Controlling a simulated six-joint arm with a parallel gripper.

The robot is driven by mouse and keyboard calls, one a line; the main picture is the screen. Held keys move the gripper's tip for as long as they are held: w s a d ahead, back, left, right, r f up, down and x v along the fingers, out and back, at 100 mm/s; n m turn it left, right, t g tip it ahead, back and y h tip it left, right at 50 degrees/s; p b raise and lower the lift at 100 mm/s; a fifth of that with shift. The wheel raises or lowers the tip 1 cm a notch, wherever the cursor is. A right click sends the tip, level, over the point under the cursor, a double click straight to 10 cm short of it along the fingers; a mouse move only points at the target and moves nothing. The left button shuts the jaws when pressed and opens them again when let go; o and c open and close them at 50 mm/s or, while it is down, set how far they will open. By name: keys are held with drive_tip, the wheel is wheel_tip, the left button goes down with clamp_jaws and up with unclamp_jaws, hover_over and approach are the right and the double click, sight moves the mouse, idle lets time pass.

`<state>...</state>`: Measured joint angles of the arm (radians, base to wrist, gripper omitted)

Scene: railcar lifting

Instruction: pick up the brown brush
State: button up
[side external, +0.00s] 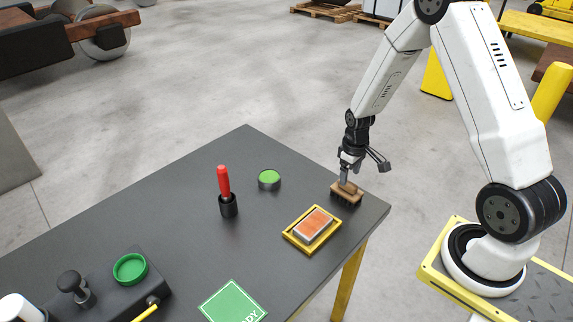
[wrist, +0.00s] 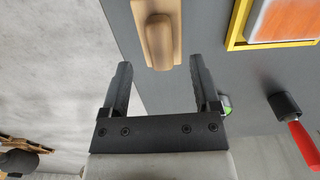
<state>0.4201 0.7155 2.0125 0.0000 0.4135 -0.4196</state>
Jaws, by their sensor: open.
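The brown brush (side external: 347,193) lies bristles down near the right corner of the dark table, its wooden handle on top. In the wrist view the brush (wrist: 158,40) is at the top middle, its handle pointing down toward the space between the fingers. My gripper (side external: 346,180) is at the brush in the side view, pointing down, with its fingertips at the handle. In the wrist view my gripper (wrist: 160,72) is open, one finger on each side of the handle's line, with nothing between the fingers. Whether a finger touches the brush cannot be told.
A yellow tray (side external: 290,236) with an orange-topped block (side external: 313,224) sits close left of the brush. A green-topped tin (side external: 269,179), a red-handled tool in a black holder (side external: 227,205) and a green card (side external: 232,303) are further left. The table edge (side external: 376,220) is close right of the brush.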

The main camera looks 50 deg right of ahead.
sight(349, 182)
drive_tip(key=shift+f, duration=2.1)
drive_tip(key=c, duration=1)
drive_tip(key=shift+r, duration=0.2)
drive_tip(key=shift+w+r, duration=0.1)
drive_tip(key=shift+r, duration=0.75)
drive_tip(key=s+a+r, duration=0.2)
drive_tip(key=s+r, duration=0.3)
drive_tip(key=s, duration=0.1)
drive_tip(key=s+a+r, duration=0.2)
drive_tip(key=s+r, duration=0.4)
drive_tip(key=s, duration=0.1)
drive_tip(key=shift+s+a, duration=0.2)
drive_tip(key=shift+a, duration=0.1)
